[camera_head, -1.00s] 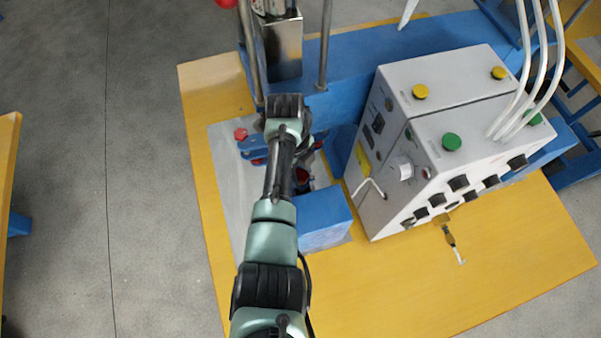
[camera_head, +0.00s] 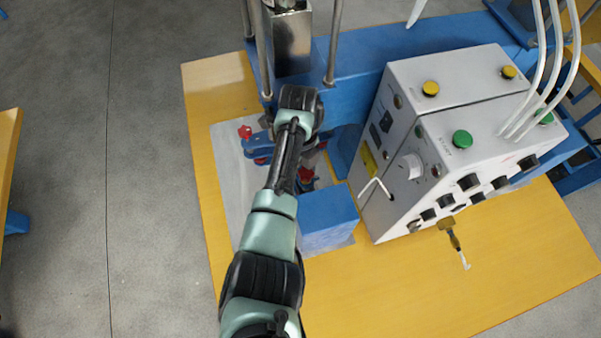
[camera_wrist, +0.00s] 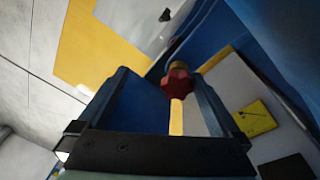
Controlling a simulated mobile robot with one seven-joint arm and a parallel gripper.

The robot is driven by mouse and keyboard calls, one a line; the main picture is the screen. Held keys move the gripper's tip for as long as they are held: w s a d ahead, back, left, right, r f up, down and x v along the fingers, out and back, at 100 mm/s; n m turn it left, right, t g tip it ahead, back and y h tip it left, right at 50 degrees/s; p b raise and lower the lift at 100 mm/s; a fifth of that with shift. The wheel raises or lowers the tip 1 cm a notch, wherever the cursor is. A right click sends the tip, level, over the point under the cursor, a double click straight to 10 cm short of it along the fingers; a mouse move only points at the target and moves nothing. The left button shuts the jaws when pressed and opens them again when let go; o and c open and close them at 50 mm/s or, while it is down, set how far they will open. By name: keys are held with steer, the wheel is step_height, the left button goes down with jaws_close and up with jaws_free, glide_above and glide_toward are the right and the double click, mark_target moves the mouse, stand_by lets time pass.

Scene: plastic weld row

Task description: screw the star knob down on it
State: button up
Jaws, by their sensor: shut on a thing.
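In the wrist view a dark red star knob (camera_wrist: 177,83) with a brass-coloured end sits between the fingertips of my gripper (camera_wrist: 163,76), nearer the right finger. My gripper is shut on it. The contact on the left side is hard to make out. In the head view my arm covers the gripper and most of the blue fixture (camera_head: 262,146) under it. A red knob (camera_head: 245,132) stands at the fixture's left, and another red part (camera_head: 305,175) shows beside my forearm. What lies directly under the held knob is hidden.
A grey control box (camera_head: 440,140) with buttons and dials stands close to the right. A blue block (camera_head: 328,215) is in front of the fixture. Metal posts (camera_head: 334,45) rise behind. The yellow bench (camera_head: 400,285) is mostly clear at the front right.

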steer(key=shift+o, duration=0.6)
steer(key=m, duration=0.7)
steer(key=w+d+r+m, duration=0.1)
steer(key=m, duration=0.2)
steer(key=shift+m, duration=0.4)
steer(key=n, duration=0.2)
steer(key=shift+w+d+r+n+t, duration=0.1)
steer(key=shift+w+d+n+t, duration=0.05)
steer(key=shift+d+n+t, duration=0.2)
steer(key=n, duration=0.3)
steer(key=n+h+p, duration=0.1)
steer(key=n, duration=0.2)
steer(key=shift+d+r, duration=0.2)
steer(key=n, duration=0.1)
steer(key=w+n, duration=0.1)
steer(key=d+n, duration=0.1)
steer(key=n, duration=0.1)
steer(key=shift+w+f+t+p, duration=0.25)
steer(key=shift+w+f+p, duration=0.05)
steer(key=shift+f+p, duration=0.1)
steer(key=n, duration=0.2)
steer(key=n+p, duration=0.1)
steer(key=n, duration=0.4)
steer(key=shift+w+d+f+t, duration=0.1)
steer(key=shift+w+f+t, duration=0.15)
steer(key=shift+f+t, duration=0.05)
steer(key=shift+s, duration=0.1)
